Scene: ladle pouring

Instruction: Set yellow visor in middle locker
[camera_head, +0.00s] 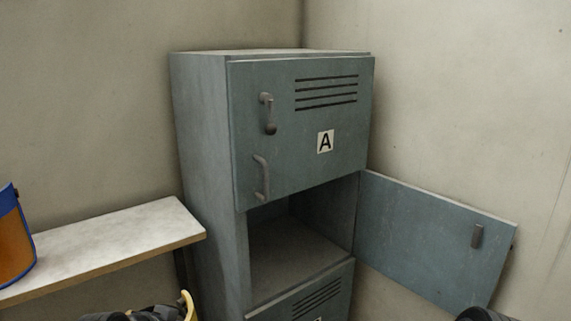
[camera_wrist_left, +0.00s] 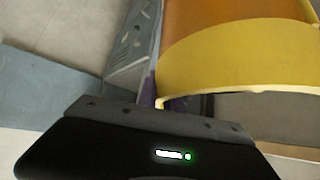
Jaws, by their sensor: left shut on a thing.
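The yellow visor (camera_wrist_left: 240,62) has a yellow band and an orange shield and fills the upper right of the left wrist view. A small yellow piece of it (camera_head: 189,305) shows at the bottom of the head view. My left gripper (camera_wrist_left: 150,98) is shut on it; the fingertips are mostly hidden. The middle locker (camera_head: 300,245) is an open, empty-looking compartment under the shut door A (camera_head: 300,125). Its door (camera_head: 430,240) is swung out to the right. The visor is outside it, lower left. A dark part of my right arm (camera_head: 485,314) shows at the bottom right; its fingers are hidden.
A blue-framed visor with an orange shield (camera_head: 14,240) stands at the far left on a pale shelf (camera_head: 120,240). The shelf's end is close to the locker's left side. A shut lower door (camera_head: 310,298) is below the opening. Walls stand behind and to the right.

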